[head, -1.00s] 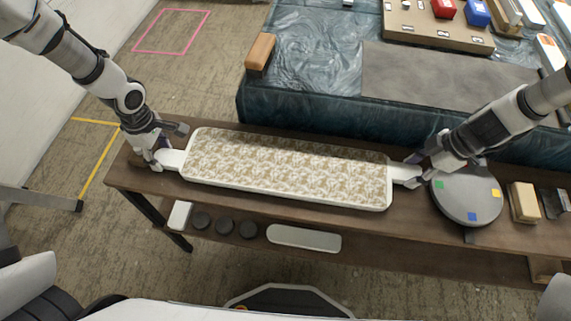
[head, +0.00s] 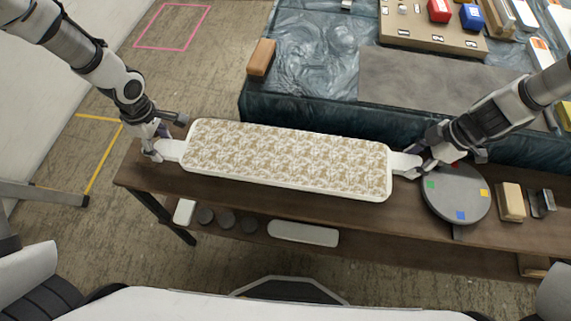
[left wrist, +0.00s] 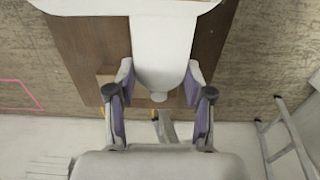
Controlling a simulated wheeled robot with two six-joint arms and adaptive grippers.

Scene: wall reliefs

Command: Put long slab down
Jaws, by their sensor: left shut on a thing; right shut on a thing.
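The long slab (head: 288,160) is a white panel with a beige floral relief and a white tab at each end. My left gripper (head: 157,149) is shut on its left tab, and my right gripper (head: 412,165) is shut on its right tab. The slab is held roughly level and appears a little above the brown wooden bench (head: 380,212); the gap is hard to judge. In the left wrist view, the purple-padded fingers of the left gripper (left wrist: 160,72) flank the white tab (left wrist: 160,50), with the bench below.
A grey round turntable (head: 457,190) with coloured squares stands right of the slab, close to my right gripper. A beige block (head: 510,201) lies farther right. A lower shelf carries dark discs (head: 227,219) and a white plate (head: 303,233). A teal-covered table (head: 300,85) stands behind.

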